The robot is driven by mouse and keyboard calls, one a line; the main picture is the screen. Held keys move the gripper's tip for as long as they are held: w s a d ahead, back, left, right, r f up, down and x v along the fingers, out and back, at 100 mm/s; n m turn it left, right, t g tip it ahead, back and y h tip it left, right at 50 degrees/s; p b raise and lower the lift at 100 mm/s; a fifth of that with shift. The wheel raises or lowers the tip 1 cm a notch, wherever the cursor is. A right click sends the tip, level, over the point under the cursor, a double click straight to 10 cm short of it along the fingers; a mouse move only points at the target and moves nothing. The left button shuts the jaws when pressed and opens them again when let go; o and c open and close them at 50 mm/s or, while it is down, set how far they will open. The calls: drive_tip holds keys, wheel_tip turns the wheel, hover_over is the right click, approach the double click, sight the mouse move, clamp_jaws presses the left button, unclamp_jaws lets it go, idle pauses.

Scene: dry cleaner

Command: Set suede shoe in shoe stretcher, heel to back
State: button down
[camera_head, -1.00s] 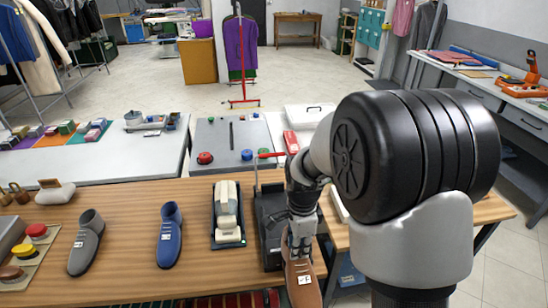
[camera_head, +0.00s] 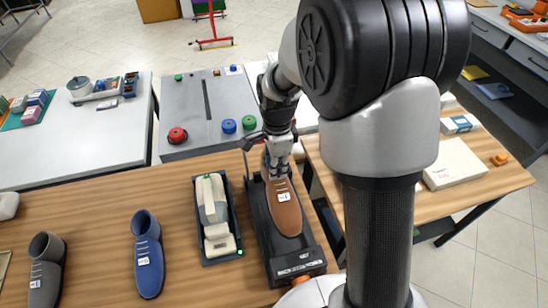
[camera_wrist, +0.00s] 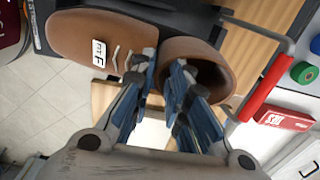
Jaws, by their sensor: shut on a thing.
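The brown suede shoe (camera_head: 284,212) with a white tag is over the bed of the black shoe stretcher (camera_head: 297,264). Its toe points toward me and its heel toward the back. My gripper (camera_head: 278,165) is shut on the shoe near its opening. In the wrist view, my gripper's fingers (camera_wrist: 165,75) pinch the shoe between its laced front and open collar; the shoe (camera_wrist: 75,40) looks level. The stretcher's red handle (camera_wrist: 258,90) stands beside the heel end. I cannot tell whether the sole touches the bed, as the shoe hides it.
A grey shoe (camera_head: 46,275), a blue shoe (camera_head: 148,262) and a dark tray (camera_head: 222,256) holding a pale object are left of the stretcher. A grey panel (camera_head: 190,105) with coloured knobs is behind. A white box (camera_head: 455,165) lies on the side table at right.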

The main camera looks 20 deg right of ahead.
drive_tip(key=shift+s+f+b, duration=0.15)
drive_tip(key=shift+f+b, duration=0.55)
drive_tip(key=shift+f, duration=0.2)
wheel_tip(320, 180, down, 7)
drive_tip(key=b, duration=0.5)
drive_tip(key=shift+r, duration=0.2)
drive_tip(key=shift+f+b, duration=0.85)
drive_tip(key=shift+f, duration=0.45)
drive_tip(key=shift+f, duration=0.3)
drive_tip(key=c, duration=1.5)
unclamp_jaws()
drive_tip(key=shift+o, duration=0.2)
wheel_tip(320, 180, up, 12)
drive_tip(key=shift+r, duration=0.1)
